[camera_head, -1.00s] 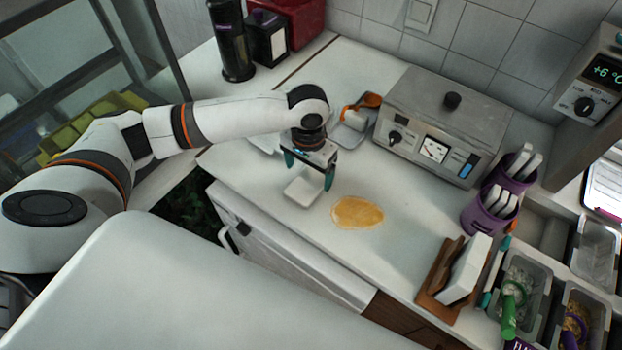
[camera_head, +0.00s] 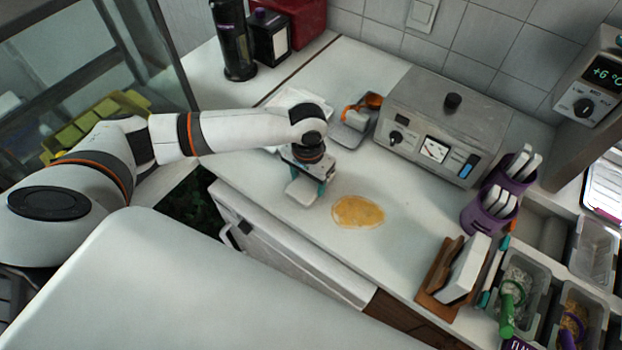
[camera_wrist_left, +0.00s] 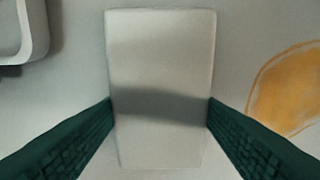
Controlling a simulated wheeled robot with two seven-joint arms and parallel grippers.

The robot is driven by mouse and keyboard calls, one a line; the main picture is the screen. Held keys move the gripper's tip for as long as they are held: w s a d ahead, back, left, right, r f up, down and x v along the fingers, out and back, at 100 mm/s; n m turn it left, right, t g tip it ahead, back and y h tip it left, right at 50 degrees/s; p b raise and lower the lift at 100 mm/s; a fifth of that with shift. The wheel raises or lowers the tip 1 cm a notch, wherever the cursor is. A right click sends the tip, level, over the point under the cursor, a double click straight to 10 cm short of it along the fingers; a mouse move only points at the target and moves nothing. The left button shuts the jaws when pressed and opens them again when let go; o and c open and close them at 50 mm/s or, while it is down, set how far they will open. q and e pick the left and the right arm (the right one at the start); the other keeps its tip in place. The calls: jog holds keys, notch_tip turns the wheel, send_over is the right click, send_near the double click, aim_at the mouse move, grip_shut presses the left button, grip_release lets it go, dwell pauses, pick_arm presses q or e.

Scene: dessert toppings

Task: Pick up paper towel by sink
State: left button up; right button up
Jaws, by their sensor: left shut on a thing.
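My left gripper (camera_head: 306,186) is at the counter, left of the orange spill. Its green fingers are closed on both long sides of a white folded paper towel (camera_wrist_left: 160,60). The towel also shows below the gripper in the head view (camera_head: 300,192). It is close to the counter surface; I cannot tell whether it touches. The orange spill (camera_head: 358,211) lies flat on the counter, and its edge shows at the right of the left wrist view (camera_wrist_left: 290,90). My right gripper is in neither view. No sink can be made out clearly.
Behind the gripper is a grey tray (camera_head: 350,132) with an orange-handled item. A metal appliance (camera_head: 445,125) stands at the back. A brown holder with white pieces (camera_head: 455,275) and purple cups (camera_head: 488,212) stand to the right. The counter around the spill is free.

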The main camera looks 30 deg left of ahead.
aim_at(308, 183)
pick_arm(q)
jog(key=shift+r, duration=0.1)
notch_tip(308, 183, up, 10)
jog(key=shift+b, duration=0.4)
